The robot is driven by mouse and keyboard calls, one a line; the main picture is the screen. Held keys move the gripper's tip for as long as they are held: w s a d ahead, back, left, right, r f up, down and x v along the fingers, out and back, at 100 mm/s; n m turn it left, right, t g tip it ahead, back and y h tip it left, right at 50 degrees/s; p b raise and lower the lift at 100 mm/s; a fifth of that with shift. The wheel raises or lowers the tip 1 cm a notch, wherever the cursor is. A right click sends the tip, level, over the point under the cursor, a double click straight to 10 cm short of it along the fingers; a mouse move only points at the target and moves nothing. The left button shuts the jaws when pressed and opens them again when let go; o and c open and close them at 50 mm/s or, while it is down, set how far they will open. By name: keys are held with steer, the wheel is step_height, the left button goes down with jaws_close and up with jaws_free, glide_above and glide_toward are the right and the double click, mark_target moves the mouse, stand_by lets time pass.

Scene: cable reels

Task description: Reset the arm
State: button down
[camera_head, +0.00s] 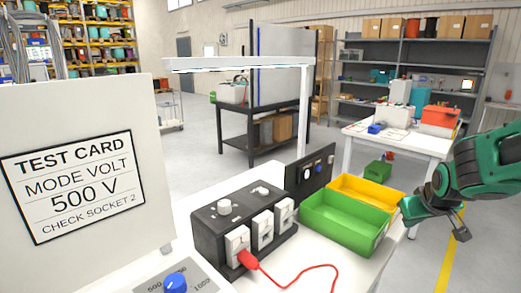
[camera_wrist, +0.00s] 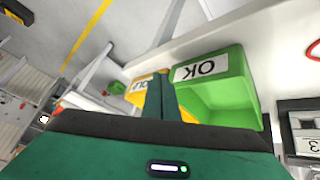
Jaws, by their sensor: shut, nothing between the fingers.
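My gripper (camera_head: 458,226) is at the right edge of the head view, green and dark, beside the right end of the workbench and to the right of the green bin. In the wrist view my gripper (camera_wrist: 161,82) shows its two green fingers together, with nothing between them. The fingers overlap the view of the green bin (camera_wrist: 237,88) and the yellow bin (camera_wrist: 135,97). The gripper appears apart from both bins. Part of the arm is cut off by the right edge of the head view.
The bench holds the green bin (camera_head: 340,232), the yellow bin (camera_head: 378,190) and a black socket box (camera_head: 211,222) with a red plug (camera_head: 247,259) and cable. A test card board (camera_head: 70,190) stands at left. A white table (camera_head: 393,145) stands behind; open floor lies right.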

steer(key=s+a+m+g+y, duration=0.1)
steer(key=s+m+g, duration=0.5)
steer(key=s, duration=2.3)
steer(key=shift+f+g+y, duration=0.2)
steer(key=shift+g+y, duration=0.4)
steer(key=shift+y, duration=0.1)
steer(key=shift+w+f, duration=0.25)
steer(key=shift+w, duration=0.35)
